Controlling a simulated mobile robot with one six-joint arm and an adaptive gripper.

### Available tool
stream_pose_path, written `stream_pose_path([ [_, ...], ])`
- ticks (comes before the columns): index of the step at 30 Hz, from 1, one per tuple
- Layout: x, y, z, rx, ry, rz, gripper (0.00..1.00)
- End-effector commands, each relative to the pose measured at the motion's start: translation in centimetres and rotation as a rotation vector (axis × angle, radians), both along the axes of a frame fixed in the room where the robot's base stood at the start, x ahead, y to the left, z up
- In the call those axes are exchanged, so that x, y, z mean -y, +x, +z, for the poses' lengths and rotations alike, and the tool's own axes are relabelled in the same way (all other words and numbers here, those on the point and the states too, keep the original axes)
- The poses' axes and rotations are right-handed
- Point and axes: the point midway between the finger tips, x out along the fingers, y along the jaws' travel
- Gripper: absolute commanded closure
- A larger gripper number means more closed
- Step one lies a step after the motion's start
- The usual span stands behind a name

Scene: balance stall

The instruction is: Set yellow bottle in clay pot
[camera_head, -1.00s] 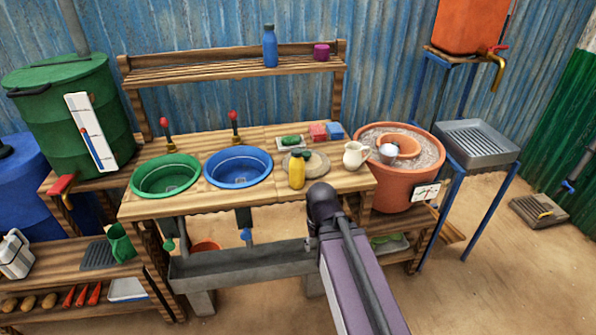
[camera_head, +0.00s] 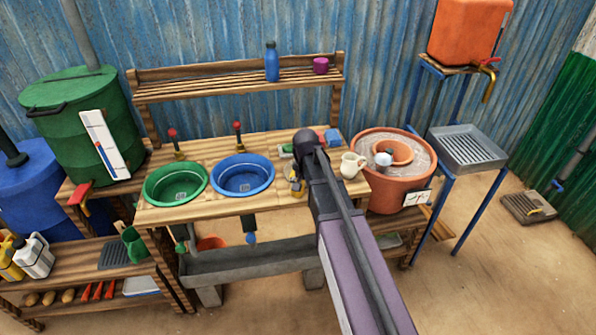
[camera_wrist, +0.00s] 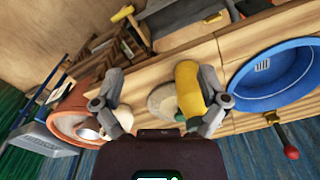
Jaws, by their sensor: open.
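The yellow bottle (camera_head: 299,187) stands on the wooden counter, partly hidden behind my gripper (camera_head: 303,170) in the head view. In the wrist view the bottle (camera_wrist: 187,88) is between the open fingers of my gripper (camera_wrist: 161,88). It is close to the right finger, with a clear gap to the left finger. The clay pot (camera_head: 385,196) is a wide terracotta tub right of the counter, with a smaller clay ring and a pale round item inside. Its rim also shows at the left of the wrist view (camera_wrist: 66,124).
A cream jug (camera_head: 352,165) stands between the bottle and the clay pot. A blue basin (camera_head: 243,177) and a green basin (camera_head: 176,183) are set in the counter to the left. A round pale slab (camera_wrist: 162,102) lies beside the bottle. A grey trough (camera_head: 250,261) is below.

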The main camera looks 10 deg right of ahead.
Motion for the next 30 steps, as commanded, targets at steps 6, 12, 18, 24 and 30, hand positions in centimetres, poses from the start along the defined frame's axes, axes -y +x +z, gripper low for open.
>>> stream_pose_path([
  [6,0.0,5.5,5.3,0.000,0.000,-0.129,0.07],
  [12,0.0,9.7,9.0,0.000,0.000,-0.244,0.07],
  [18,0.0,12.5,11.3,0.000,0.000,-0.328,0.07],
  [24,0.0,13.6,12.0,0.000,0.000,-0.366,0.07],
  [30,0.0,13.6,11.9,0.000,0.000,-0.370,0.07],
])
